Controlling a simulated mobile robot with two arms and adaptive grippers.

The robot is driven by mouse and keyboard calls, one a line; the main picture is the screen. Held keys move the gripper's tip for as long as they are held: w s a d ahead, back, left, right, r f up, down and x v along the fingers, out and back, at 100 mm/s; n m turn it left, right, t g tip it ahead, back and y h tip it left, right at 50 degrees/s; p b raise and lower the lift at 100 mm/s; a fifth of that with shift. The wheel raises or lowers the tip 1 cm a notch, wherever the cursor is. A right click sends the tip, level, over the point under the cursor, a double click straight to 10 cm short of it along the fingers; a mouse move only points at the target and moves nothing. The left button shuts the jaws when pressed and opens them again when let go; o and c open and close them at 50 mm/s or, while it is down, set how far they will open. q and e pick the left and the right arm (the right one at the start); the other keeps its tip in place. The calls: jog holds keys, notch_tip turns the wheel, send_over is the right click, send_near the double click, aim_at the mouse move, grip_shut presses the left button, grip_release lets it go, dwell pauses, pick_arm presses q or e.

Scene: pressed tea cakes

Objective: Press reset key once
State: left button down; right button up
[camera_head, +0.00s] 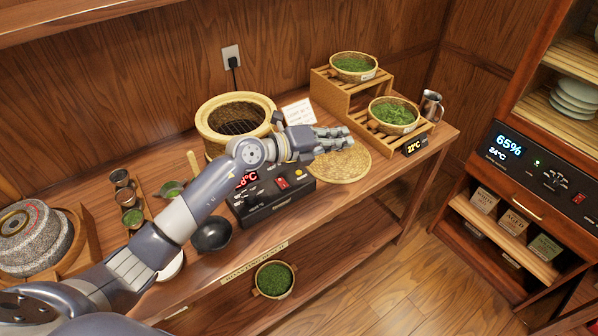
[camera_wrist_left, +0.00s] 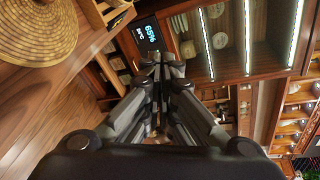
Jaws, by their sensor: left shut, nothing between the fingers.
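A black control box (camera_head: 268,205) sits on the wooden table, with a red display (camera_head: 247,180), a red switch (camera_head: 282,183), a yellow button (camera_head: 299,174) and small knobs. I cannot read which control is the reset key. My left gripper (camera_head: 346,138) is shut and empty, held above and beyond the box, pointing right over a round woven mat. My left forearm covers part of the box's left side. In the left wrist view the shut fingers (camera_wrist_left: 163,68) point toward the tall cabinet. My right gripper is not in view.
A round steamer (camera_head: 212,122) stands behind my wrist. The woven mat (camera_head: 343,168) lies right of the box. A stepped rack (camera_head: 347,95) holds baskets of green leaves. A cabinet panel (camera_head: 545,165) reading 65% is at right. A black bowl (camera_head: 211,235) sits left of the box.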

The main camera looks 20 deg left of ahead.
pick_arm(q)
jog(key=w+a+f+m+g+y, duration=0.1)
jog(key=w+a+f+y, duration=0.15)
jog(key=a+f, duration=0.2)
jog(key=g+y, duration=0.2)
jog(key=y, duration=0.2)
send_over(296, 172)
jog(key=shift+w+f, duration=0.15)
jog(key=shift+f, duration=0.35)
notch_tip(296, 172, down, 9)
jog(key=b, duration=0.6)
dwell(0.5)
jog(key=shift+f+b, duration=0.3)
jog(key=shift+f, duration=0.05)
